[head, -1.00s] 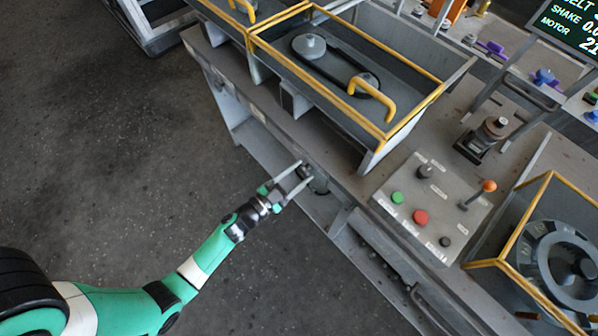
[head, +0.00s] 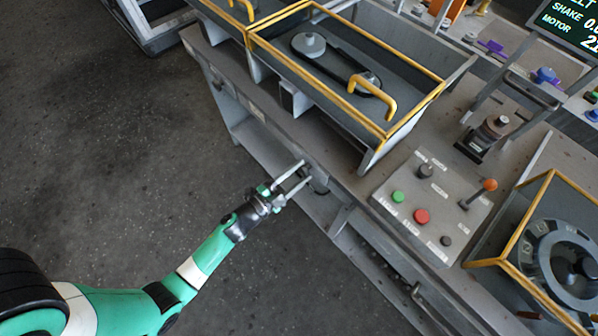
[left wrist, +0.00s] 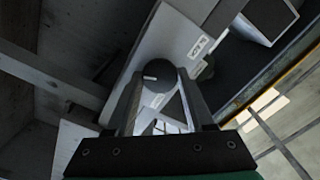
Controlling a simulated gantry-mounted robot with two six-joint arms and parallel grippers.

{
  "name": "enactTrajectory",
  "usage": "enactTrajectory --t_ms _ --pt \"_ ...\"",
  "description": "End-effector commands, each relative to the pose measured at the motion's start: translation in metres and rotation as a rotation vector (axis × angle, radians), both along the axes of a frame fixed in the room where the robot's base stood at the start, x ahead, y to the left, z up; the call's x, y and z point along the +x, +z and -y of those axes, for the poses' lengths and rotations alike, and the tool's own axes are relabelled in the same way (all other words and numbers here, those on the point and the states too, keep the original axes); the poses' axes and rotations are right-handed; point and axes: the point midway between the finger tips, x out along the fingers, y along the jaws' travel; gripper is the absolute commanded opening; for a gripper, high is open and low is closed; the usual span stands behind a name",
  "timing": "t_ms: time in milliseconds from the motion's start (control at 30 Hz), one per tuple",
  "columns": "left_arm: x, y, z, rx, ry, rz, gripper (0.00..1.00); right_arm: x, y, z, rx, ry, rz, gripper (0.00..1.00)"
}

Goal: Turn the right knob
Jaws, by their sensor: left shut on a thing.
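A dark round knob with a white pointer line (left wrist: 157,78) sits on a pale panel in the left wrist view. My left gripper (head: 307,171) is at the front face of the bench in the head view. Its two fingers lie either side of the knob in the left wrist view (left wrist: 158,98), and it is shut on the knob. In the head view the knob is mostly hidden by the fingers. A second dark round part (left wrist: 206,69) shows partly beside it, next to a label. My right gripper is out of view.
Above the gripper is a yellow-framed belt guard (head: 385,132) with a yellow handle. To the right, a control box (head: 432,205) carries green and red buttons, a black knob and an orange-tipped lever. Open floor (head: 120,190) lies to the left.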

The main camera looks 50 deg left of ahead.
Motion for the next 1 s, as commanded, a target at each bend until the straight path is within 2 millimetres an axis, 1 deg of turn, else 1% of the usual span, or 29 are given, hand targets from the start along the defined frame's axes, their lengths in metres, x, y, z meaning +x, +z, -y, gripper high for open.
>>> enactTrajectory --t_ms 233,267,300,400,833,933,1000 --pt "0.0 0.0 0.0 -0.001 0.0 0.0 0.0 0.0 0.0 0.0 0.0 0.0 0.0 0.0" --pt "0.0 0.0 0.0 -0.001 0.0 0.0 0.58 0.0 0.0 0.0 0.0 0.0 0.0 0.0" --pt "0.0 0.0 0.0 -0.001 0.0 0.0 0.66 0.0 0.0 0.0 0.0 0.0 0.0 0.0" --pt "0.0 0.0 0.0 -0.001 0.0 0.0 0.83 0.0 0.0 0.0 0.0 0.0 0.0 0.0" --pt "-0.002 0.0 0.0 -0.002 0.001 -0.001 0.83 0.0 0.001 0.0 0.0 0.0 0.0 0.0" --pt "-0.011 0.0 -0.001 -0.002 0.003 -0.002 0.83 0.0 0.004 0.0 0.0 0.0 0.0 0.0" --pt "-0.024 0.001 0.0 -0.003 0.002 -0.004 0.83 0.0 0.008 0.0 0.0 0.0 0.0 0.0"
